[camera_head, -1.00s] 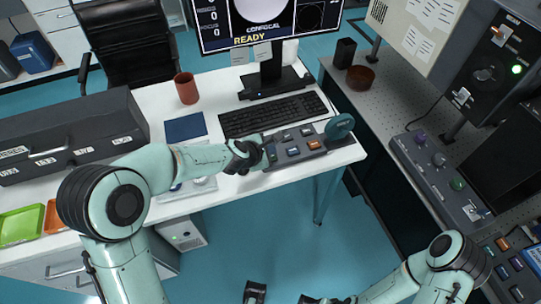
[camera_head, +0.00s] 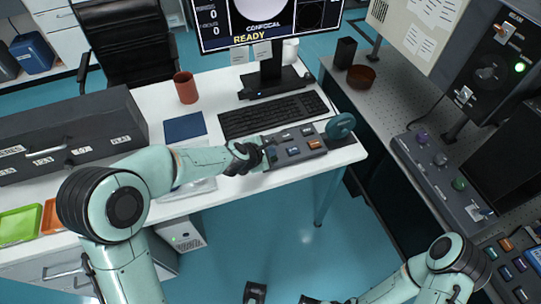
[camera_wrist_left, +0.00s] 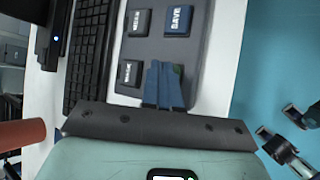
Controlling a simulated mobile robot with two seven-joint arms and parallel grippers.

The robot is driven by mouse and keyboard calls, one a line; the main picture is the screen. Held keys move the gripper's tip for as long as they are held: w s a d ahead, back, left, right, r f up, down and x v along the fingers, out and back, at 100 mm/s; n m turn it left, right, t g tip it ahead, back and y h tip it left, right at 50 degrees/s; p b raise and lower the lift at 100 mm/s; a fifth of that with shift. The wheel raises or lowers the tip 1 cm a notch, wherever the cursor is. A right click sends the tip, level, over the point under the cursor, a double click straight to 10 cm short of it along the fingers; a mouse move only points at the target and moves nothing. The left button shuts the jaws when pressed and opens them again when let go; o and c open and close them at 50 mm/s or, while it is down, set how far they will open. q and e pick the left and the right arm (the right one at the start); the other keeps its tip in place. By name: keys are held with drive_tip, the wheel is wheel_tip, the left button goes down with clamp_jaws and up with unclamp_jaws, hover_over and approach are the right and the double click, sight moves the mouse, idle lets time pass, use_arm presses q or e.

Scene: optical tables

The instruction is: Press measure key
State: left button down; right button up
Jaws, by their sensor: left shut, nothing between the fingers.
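The grey key panel (camera_head: 300,153) lies at the right front of the white desk, with several dark, blue and orange keys. The measure key cannot be told by its label. My left gripper (camera_head: 268,155) is shut and empty at the panel's left end. In the left wrist view, its blue-grey fingertips (camera_wrist_left: 164,72) are over the panel, beside a dark key (camera_wrist_left: 131,73) with a blurred label. A blue SAVE key (camera_wrist_left: 178,20) lies farther off. Contact cannot be told. My right gripper (camera_head: 281,297) is low over the floor, fingers apart, partly cut off.
The keyboard (camera_head: 273,115) lies behind the panel, and the monitor (camera_head: 265,20) reads READY. A round teal piece (camera_head: 340,126) stands at the panel's right end. A red-brown cup (camera_head: 186,88) and blue pad (camera_head: 185,127) are to the left. Open floor lies in front.

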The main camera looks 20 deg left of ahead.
use_arm(q)
drive_tip(key=shift+f, duration=0.3)
drive_tip(key=shift+r, duration=0.1)
idle(0.4)
drive_tip(key=shift+r+p, duration=0.6)
drive_tip(key=shift+r, duration=0.1)
drive_tip(key=shift+r, duration=0.1)
wheel_tip(320, 180, up, 5)
drive_tip(key=p, duration=0.5)
idle(0.6)
